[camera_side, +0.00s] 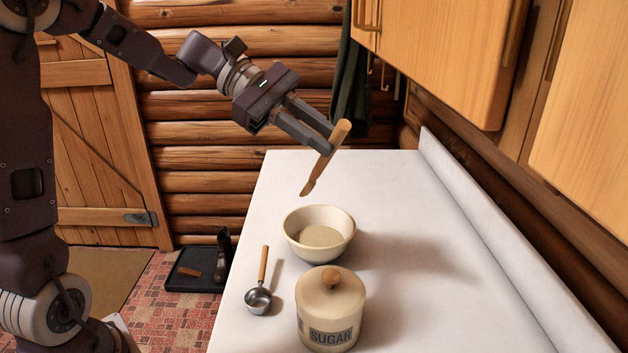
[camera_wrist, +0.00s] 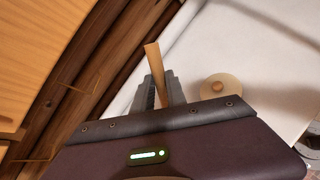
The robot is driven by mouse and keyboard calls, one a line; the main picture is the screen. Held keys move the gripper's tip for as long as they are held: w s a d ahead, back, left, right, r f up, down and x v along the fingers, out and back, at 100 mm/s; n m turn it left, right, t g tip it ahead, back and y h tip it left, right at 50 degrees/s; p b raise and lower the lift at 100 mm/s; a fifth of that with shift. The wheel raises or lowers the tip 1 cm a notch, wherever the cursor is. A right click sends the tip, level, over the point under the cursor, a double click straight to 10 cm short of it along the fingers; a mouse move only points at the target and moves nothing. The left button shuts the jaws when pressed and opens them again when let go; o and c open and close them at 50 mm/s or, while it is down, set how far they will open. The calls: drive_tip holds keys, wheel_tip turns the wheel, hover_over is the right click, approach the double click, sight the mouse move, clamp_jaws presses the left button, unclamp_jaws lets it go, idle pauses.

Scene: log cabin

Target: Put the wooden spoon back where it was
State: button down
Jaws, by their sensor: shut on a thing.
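My gripper (camera_side: 328,142) is shut on the wooden spoon (camera_side: 324,172) and holds it in the air above the white counter. The spoon hangs at a tilt, its thick end up and its thinner end down, above and behind the bowl. In the wrist view the spoon (camera_wrist: 154,62) stands between the two fingers (camera_wrist: 157,92); its lower part is hidden there by my gripper's body. A cream bowl (camera_side: 290,236) with a pale grainy content stands on the counter below the spoon, apart from it.
A lidded sugar jar (camera_side: 331,305) stands at the counter's front, with a metal scoop (camera_side: 259,296) lying left of it. Wooden cabinets (camera_side: 440,50) hang above the right side. The counter's far end (camera_side: 300,168) is clear, and its right side is mostly bare.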

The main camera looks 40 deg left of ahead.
drive_tip(key=r+n+t+y, duration=0.1)
drive_tip(key=w+a+r+n+t+y, duration=0.1)
drive_tip(key=n+y, duration=0.1)
drive_tip(key=a+r+n+t+y, duration=0.1)
drive_tip(key=n, duration=0.1)
drive_tip(key=shift+w+y, duration=0.2)
drive_tip(key=shift+y, duration=0.1)
drive_tip(key=a+r+n+y, duration=0.3)
drive_tip(key=a+n+y, duration=0.2)
drive_tip(key=m+g+y, duration=0.2)
drive_tip(key=m+g, duration=0.6)
drive_tip(key=m, duration=1.5)
hover_over(234, 269)
wheel_tip(234, 269, down, 30)
drive_tip(key=shift+r, duration=0.25)
drive_tip(key=shift+f, duration=3)
